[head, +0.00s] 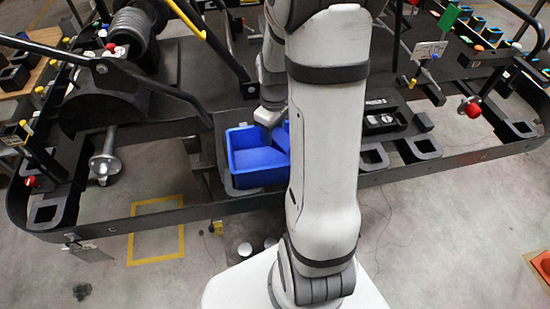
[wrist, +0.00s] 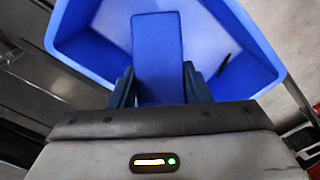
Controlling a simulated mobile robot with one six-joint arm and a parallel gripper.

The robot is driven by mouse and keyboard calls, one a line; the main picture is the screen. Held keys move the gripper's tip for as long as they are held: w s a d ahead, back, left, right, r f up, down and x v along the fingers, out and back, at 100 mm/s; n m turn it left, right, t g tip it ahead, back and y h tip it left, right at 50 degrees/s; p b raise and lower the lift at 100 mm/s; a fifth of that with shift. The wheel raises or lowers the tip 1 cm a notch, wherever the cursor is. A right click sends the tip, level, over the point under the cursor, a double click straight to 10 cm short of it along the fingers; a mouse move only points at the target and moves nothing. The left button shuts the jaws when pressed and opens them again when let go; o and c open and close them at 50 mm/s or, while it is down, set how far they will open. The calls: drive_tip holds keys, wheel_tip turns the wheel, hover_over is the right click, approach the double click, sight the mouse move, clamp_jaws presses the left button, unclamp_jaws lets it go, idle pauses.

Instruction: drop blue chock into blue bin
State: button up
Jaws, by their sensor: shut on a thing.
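The blue chock (wrist: 158,52) is a flat-faced blue block held between the fingers of my gripper (wrist: 160,88) in the wrist view. The blue bin (wrist: 258,70) lies behind the chock in that view, open towards the camera, with a pale inside. In the head view the blue bin (head: 255,178) sits at the inner edge of the kart frame, left of my arm. My gripper (head: 272,122) is at the bin's upper right there. A blue piece (head: 281,136) beside it looks like the chock, partly hidden by my arm. I cannot tell how high it is above the bin floor.
Black kart frame rails (head: 180,213) run around the bin. A control box (head: 385,121) stands right of my arm. A lever bar (head: 165,88) and a spindle (head: 105,165) are at left. Bare floor (head: 450,215) lies at the front right.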

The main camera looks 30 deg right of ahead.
drive_tip(key=o, duration=1.1)
drive_tip(key=shift+r+b, duration=0.45)
drive_tip(key=shift+r, duration=3.5)
drive_tip(key=s+a+r+m+t, duration=0.1)
drive_tip(key=s+a+r, duration=0.1)
drive_tip(key=s+a, duration=0.2)
drive_tip(key=s+a+r+m+t, duration=0.1)
drive_tip(key=s+a+r+m, duration=0.1)
drive_tip(key=s+a+r, duration=0.1)
drive_tip(key=s+a+r+m+t, duration=0.1)
drive_tip(key=s+a+r+m, duration=0.1)
drive_tip(key=s+a, duration=0.3)
drive_tip(key=shift+s+r, duration=0.45)
drive_tip(key=shift+s, duration=0.15)
